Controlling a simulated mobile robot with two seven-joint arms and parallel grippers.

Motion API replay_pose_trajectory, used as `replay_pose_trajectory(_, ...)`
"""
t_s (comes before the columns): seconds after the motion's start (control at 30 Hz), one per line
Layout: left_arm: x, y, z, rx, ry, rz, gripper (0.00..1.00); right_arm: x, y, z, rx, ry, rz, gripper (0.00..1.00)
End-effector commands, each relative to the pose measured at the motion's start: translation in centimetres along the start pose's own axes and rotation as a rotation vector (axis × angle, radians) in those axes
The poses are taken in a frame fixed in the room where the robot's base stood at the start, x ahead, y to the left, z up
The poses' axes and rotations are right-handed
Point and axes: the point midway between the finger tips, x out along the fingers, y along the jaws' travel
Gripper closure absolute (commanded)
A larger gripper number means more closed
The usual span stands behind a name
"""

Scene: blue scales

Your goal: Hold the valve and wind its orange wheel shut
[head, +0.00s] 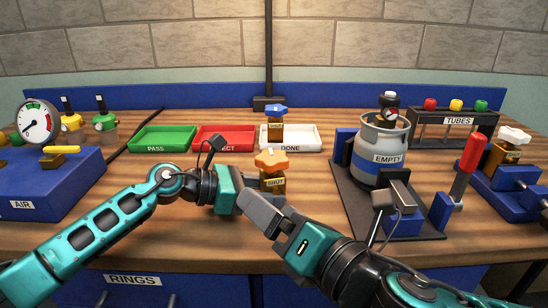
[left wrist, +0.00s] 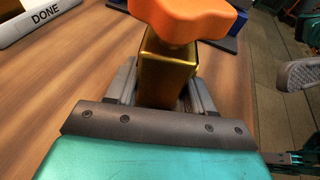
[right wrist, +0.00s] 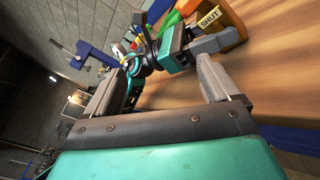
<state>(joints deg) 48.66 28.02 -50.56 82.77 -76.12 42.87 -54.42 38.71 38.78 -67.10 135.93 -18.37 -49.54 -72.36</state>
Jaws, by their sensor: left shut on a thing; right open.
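The valve has a brass body (head: 272,183) with a SHUT label and an orange wheel (head: 271,160) on top. It stands upright near the middle of the table. In the left wrist view the brass body (left wrist: 165,68) sits between the fingers, below the orange wheel (left wrist: 185,18). My left gripper (head: 250,186) is shut on the valve body from the left. My right gripper (head: 262,207) is open and empty, just in front of the valve. In the right wrist view the SHUT label (right wrist: 209,20) shows beyond the right fingertips. Part of the body is hidden by the grippers.
Behind the valve stand a green PASS tray (head: 163,138), a red tray (head: 222,138) and a white DONE tray (head: 307,138) holding a blue-wheeled valve (head: 276,124). A grey EMPTY cylinder (head: 380,152) in a stand is at right. A blue AIR box (head: 50,185) is at left.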

Motion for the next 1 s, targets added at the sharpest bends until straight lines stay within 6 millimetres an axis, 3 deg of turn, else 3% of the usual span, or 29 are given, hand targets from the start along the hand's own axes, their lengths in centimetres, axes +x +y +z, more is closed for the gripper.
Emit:
replay_pose_trajectory(0.1, 0.0, 0.0, -0.1, -0.002, 0.002, 0.0, 0.65, 0.0, -1.9, 1.8, -0.317, -0.048, -0.061, 0.12)
replay_pose_trajectory(0.33, 0.0, 0.0, -0.1, -0.002, 0.002, 0.0, 0.65, -0.3, -3.9, 4.2, -0.674, -0.098, -0.142, 0.12)
replay_pose_trajectory(0.57, 0.0, 0.0, -0.1, -0.002, 0.002, 0.0, 0.65, 1.0, -4.4, 4.8, -0.742, -0.106, -0.16, 0.12)
replay_pose_trajectory(1.0, 0.0, 0.0, -0.1, -0.002, 0.002, 0.0, 0.65, 8.9, -5.1, 6.0, -0.736, -0.106, -0.158, 0.12)
